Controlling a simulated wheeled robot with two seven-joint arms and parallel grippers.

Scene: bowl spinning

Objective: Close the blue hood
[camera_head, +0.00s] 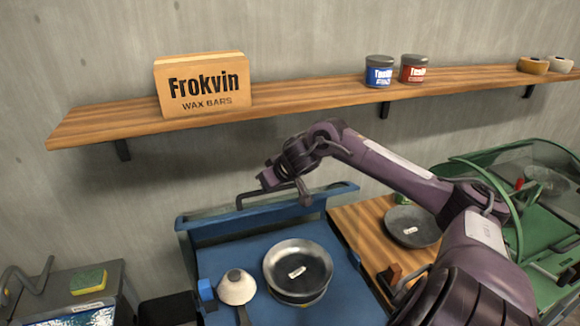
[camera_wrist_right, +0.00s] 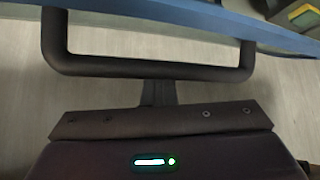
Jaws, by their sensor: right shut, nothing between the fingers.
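The blue hood (camera_head: 340,190) stands open at the back of the blue station (camera_head: 222,262), with its edge raised against the wall. Its dark bar handle (camera_head: 252,194) sticks up from that edge. In the right wrist view the handle (camera_wrist_right: 150,68) crosses the upper part, with the hood's blue edge (camera_wrist_right: 180,20) behind it. My right gripper (camera_head: 304,196) is shut and empty at the handle. Its fingers (camera_wrist_right: 158,93) end right at the bar in the wrist view; I cannot tell whether they touch it. My left gripper is not in view.
A wooden shelf (camera_head: 300,98) with a Frokvin box (camera_head: 204,86) and jars runs above. A green hooded station (camera_head: 540,225) stands at right, a sponge (camera_head: 88,281) at left.

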